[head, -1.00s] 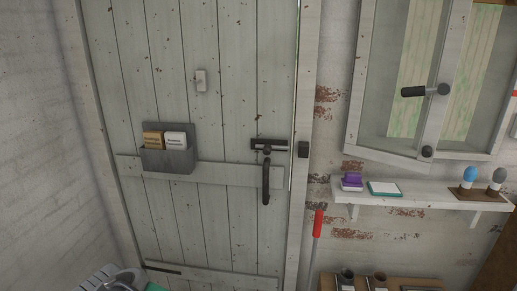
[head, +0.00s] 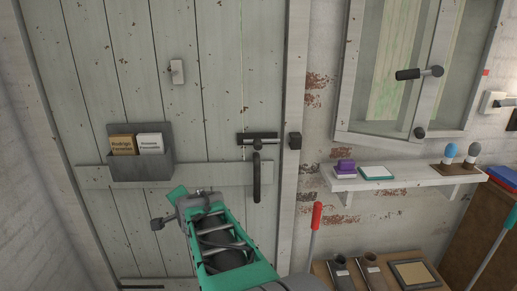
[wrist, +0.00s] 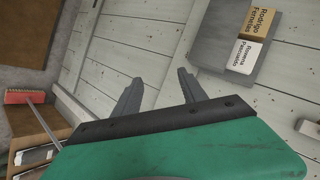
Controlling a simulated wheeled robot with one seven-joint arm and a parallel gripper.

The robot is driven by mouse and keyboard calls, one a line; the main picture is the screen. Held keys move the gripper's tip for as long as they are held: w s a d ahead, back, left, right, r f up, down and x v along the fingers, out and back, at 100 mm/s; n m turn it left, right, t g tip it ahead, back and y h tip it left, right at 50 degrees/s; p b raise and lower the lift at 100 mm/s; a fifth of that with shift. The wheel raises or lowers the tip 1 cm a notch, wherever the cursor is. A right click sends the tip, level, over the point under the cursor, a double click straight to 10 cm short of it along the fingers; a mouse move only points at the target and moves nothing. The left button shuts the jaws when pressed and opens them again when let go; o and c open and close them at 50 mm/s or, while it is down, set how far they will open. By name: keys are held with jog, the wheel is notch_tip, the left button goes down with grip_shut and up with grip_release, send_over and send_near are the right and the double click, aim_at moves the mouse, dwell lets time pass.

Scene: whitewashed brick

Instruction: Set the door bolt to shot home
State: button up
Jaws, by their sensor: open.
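The door bolt (head: 257,138) is a dark bar on a plate near the right edge of the pale plank door, with a small knob below its middle. A dark block, apparently its keeper (head: 295,141), sits on the door frame to the right, with a visible gap between them. A dark curved pull handle (head: 257,178) hangs just below the bolt. My gripper (wrist: 158,92) is open, with nothing between its fingers in the wrist view. In the head view my green arm and hand are in front of the door, left of and below the bolt. The wrist view does not show the bolt.
A grey pocket (head: 140,170) with two cards hangs on the door's left. A white shelf (head: 400,182) with small items is right of the door, under a window (head: 390,75). A red-handled tool (head: 316,216) leans by the frame.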

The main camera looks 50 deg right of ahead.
jog(key=d+r+m+t+h, duration=0.1)
jog(key=d+r+m+h, duration=0.15)
jog(key=d+m, duration=0.7)
jog(key=m+h, duration=0.7)
send_near(258, 147)
jog(key=shift+t+y, duration=0.25)
jog(key=shift+t, duration=0.05)
jog(key=x, duration=0.4)
jog(key=shift+s+d, duration=0.2)
jog(key=shift+d, duration=0.15)
jog(key=p+x, duration=0.1)
jog(key=x, duration=0.6)
jog(key=shift+w, duration=0.15)
jog(key=shift+c, duration=0.2)
grip_shut()
